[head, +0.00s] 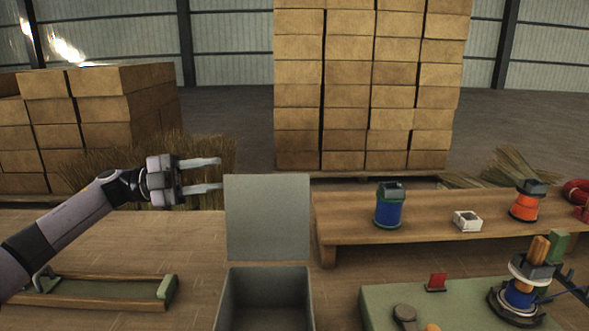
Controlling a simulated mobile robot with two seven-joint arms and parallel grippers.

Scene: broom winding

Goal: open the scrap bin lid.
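The scrap bin (222,300) is a grey-green box at the bottom centre, with its dark inside showing from above. Its lid (267,217) is a flat grey-green panel standing upright at the bin's far side, so the bin is open. My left gripper (218,174) comes in from the left at the height of the lid's top edge. Its two pale fingers point right and are apart, with nothing between them. The fingertips end close to the lid's upper left corner; I cannot tell whether they touch it. My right gripper does not show.
A wooden shelf (345,228) at the right carries a blue spool (389,207), a small white box (467,221) and an orange spool (525,204). A green board (385,305) with a winding device (520,290) lies at the lower right. A green-lined tray (95,290) lies at the lower left.

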